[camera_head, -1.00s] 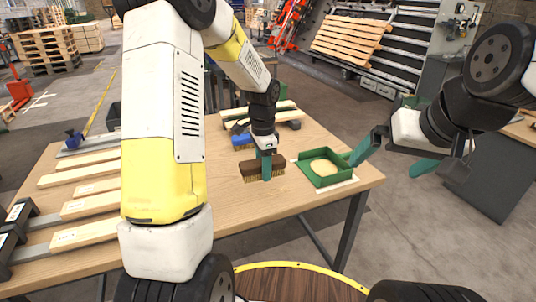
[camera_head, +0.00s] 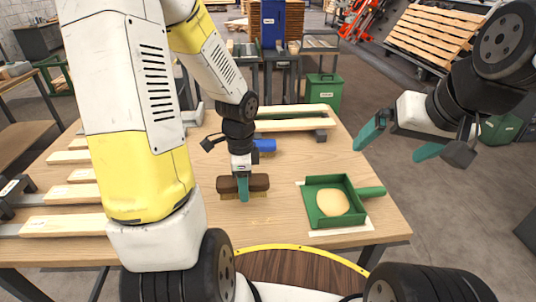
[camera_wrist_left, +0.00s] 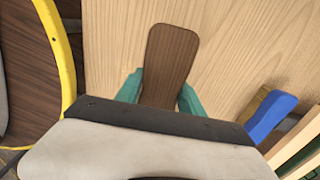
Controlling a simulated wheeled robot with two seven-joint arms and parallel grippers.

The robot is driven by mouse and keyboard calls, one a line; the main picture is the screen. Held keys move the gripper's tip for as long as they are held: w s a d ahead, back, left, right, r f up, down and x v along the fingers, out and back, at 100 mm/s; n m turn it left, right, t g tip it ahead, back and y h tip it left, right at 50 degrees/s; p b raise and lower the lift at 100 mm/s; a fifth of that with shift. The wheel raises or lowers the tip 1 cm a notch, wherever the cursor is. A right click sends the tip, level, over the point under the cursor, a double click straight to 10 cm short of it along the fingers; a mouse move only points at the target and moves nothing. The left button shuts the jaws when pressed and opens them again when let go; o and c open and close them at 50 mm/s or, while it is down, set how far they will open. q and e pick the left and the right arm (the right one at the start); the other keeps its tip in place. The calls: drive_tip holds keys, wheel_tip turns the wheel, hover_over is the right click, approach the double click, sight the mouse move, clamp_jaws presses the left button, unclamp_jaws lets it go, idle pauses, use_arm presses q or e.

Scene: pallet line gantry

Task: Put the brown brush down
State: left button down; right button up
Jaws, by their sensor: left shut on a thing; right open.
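The brown brush (camera_head: 260,184) is at the tabletop, in the middle of the table, with its pale bristles down. My left gripper (camera_head: 243,188) is shut on it from above. In the left wrist view the brush's brown back (camera_wrist_left: 169,60) lies between the two green fingers (camera_wrist_left: 160,92). I cannot tell whether the bristles touch the wood. My right gripper (camera_head: 398,140) is open and empty, in the air beyond the table's right edge.
A green dustpan (camera_head: 311,205) with a pale heap in it lies on a white sheet right of the brush. A blue brush (camera_head: 264,145) and wooden slats (camera_head: 290,124) are behind. More slats (camera_head: 75,194) lie left. Bare table surrounds the brush.

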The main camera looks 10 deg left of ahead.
use_arm(q)
drive_tip(key=w, duration=0.5)
drive_tip(key=w+f, duration=0.1)
drive_tip(key=w, duration=0.9)
drive_tip(key=shift+w+d+f, duration=0.3)
drive_tip(key=shift+d, duration=0.1)
drive_tip(key=shift+f, duration=1.75)
drive_tip(key=shift+f, duration=0.1)
